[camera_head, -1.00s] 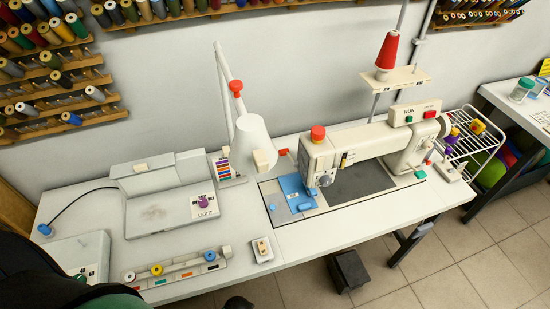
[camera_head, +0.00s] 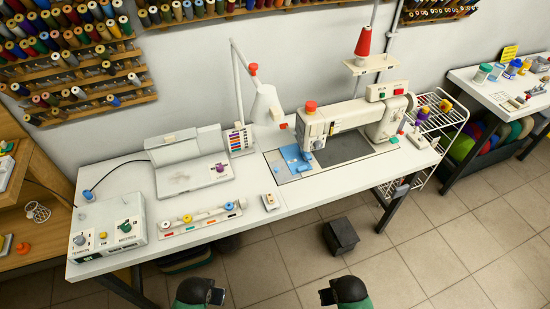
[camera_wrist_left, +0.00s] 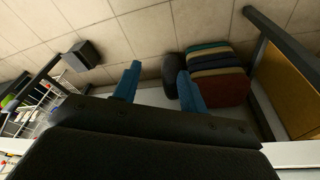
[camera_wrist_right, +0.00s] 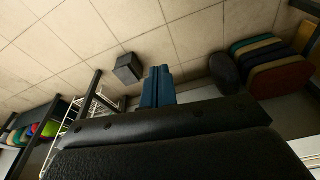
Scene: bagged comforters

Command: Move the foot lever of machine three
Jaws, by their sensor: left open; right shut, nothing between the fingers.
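A white sewing machine (camera_head: 345,115) with a red knob on top stands on the right half of the worktable. A dark box-shaped thing (camera_head: 341,236), possibly a foot pedal, sits on the tiled floor under the table's front edge. It also shows in the left wrist view (camera_wrist_left: 82,56) and the right wrist view (camera_wrist_right: 128,68). I see no machine number and cannot make out a lever on it. My left gripper (camera_head: 219,297) is open and empty, in front of the table. My right gripper (camera_head: 326,296) is shut and empty, nearer the box but apart from it.
The white worktable (camera_head: 330,190) also bears a control box (camera_head: 110,230), a lamp (camera_head: 267,104) and a spool rail (camera_head: 200,219). A dark rounded thing (camera_wrist_right: 225,72) lies beside folded fabrics (camera_wrist_right: 270,65) on the floor. A wire rack (camera_head: 440,125) stands right. The floor in front is clear.

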